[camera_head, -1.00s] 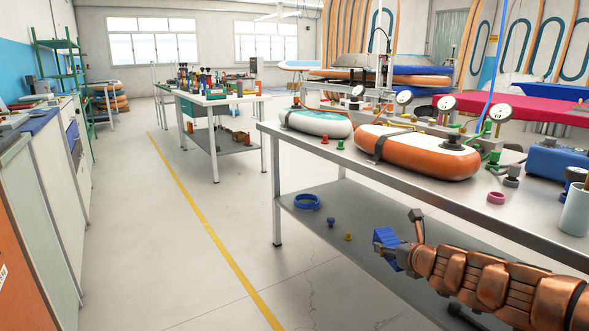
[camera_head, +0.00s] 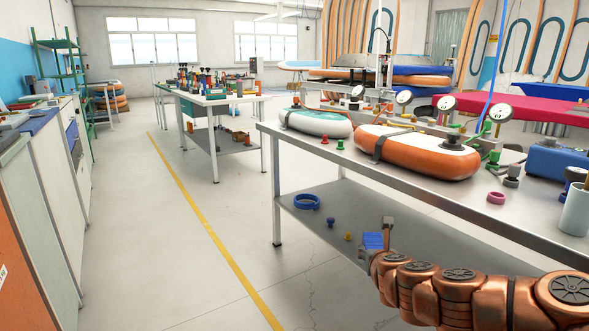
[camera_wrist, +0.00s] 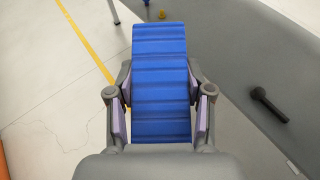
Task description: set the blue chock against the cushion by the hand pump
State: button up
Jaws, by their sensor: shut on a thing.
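The blue chock (camera_head: 373,241) is a ribbed blue block; in the wrist view it (camera_wrist: 160,45) stands up between both fingers. My gripper (camera_head: 377,252) is shut on it, below bench-top height in the head view, in front of the lower shelf. An orange-and-white cushion (camera_head: 410,158) with a dark strap lies on the bench top. A white-and-teal cushion (camera_head: 318,124) lies to its left. Both are apart from the chock. I cannot tell for certain which object is the hand pump.
The steel bench (camera_head: 335,168) has a lower shelf (camera_head: 300,222) with a blue ring (camera_head: 307,202) and small knobs. Red and green knobs, gauges (camera_head: 500,113), a pink ring (camera_head: 495,198) and a white cup (camera_head: 575,209) crowd the top. The floor left of the bench is clear.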

aim_at(366, 243)
jog(key=shift+s+a+r+m+h, duration=0.25)
jog(key=shift+a+r+m+h, duration=0.5)
jog(key=shift+a+m+h, duration=0.2)
jog(key=shift+s+a+r+m+h, duration=0.2)
jog(key=shift+a+r+m+h, duration=0.15)
jog(key=shift+r+h, duration=0.25)
notch_tip(366, 243, up, 33)
jog(key=p, duration=3.3)
jog(key=shift+d+r+g, duration=0.15)
jog(key=shift+g, duration=0.15)
